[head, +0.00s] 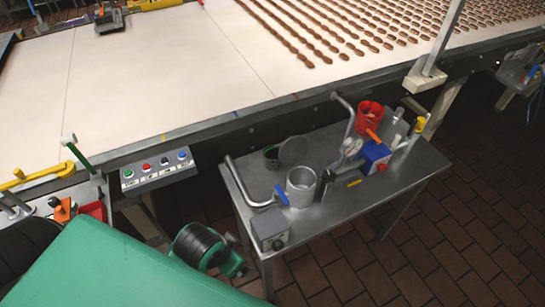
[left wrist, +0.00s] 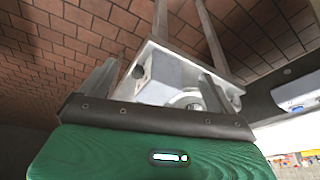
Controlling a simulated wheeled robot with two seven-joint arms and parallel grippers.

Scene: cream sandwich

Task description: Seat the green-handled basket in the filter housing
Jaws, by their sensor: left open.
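The filter housing (head: 301,188) is an open, upright silver cylinder on the steel side table in the head view. A round grey lid (head: 294,151) stands raised behind it. A small dark round piece with green on it (head: 272,157) is behind and left of the housing and looks like the green-handled basket; its handle is too small to make out. I see neither gripper near the housing in the head view.
The steel table (head: 345,207) also bears a bent pipe (head: 246,190), a grey box (head: 270,230), a red cup (head: 369,116) and a blue box (head: 376,156). A conveyor (head: 180,70) runs behind it. A button panel (head: 158,171) is to the left. Brick floor (head: 470,230) is free at right.

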